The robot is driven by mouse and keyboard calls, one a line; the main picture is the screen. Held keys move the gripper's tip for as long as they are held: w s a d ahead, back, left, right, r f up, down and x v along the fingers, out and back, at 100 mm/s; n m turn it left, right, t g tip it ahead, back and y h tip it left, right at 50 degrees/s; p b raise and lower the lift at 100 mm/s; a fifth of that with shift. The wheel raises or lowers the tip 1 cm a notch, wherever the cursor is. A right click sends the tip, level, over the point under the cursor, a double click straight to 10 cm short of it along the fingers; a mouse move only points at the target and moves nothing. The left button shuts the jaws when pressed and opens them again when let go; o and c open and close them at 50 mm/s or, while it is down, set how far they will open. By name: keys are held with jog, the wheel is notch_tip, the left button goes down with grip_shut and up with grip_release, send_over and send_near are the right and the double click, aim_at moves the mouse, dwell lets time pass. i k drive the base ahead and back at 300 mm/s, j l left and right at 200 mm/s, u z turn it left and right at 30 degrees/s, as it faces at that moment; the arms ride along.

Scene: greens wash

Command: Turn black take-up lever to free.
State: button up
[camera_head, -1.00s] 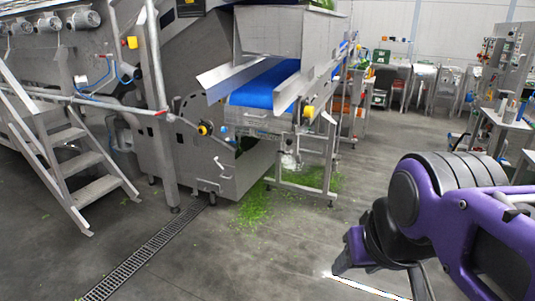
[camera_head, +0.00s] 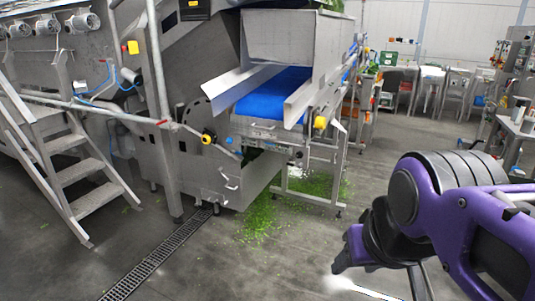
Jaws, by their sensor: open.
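A blue conveyor belt (camera_head: 272,88) runs out of a grey steel machine in the middle of the view. A yellow and black knob (camera_head: 208,137) sits on the machine's side, left of the belt, with a thin dark bar sloping down right from it. Another yellow knob (camera_head: 320,122) is at the belt frame's right side. I cannot tell for sure which small part is the black take-up lever. My gripper (camera_head: 382,280) is at the lower right on my purple arm, apart from the machine, over the floor. Its dark jaws look apart and empty, partly cut off below.
Grey steps (camera_head: 66,165) stand at the left, next to a steel post and railing. A floor drain (camera_head: 158,252) runs toward the machine. Green leaf scraps (camera_head: 262,216) lie under the belt. Open floor lies between my arm and the machine. Benches stand at the back right.

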aim_at(301, 165)
jog(key=i+j, duration=0.2)
jog(key=i, duration=0.35)
jog(key=i+j, duration=0.2)
jog(key=i, duration=0.3)
jog(key=u, duration=0.05)
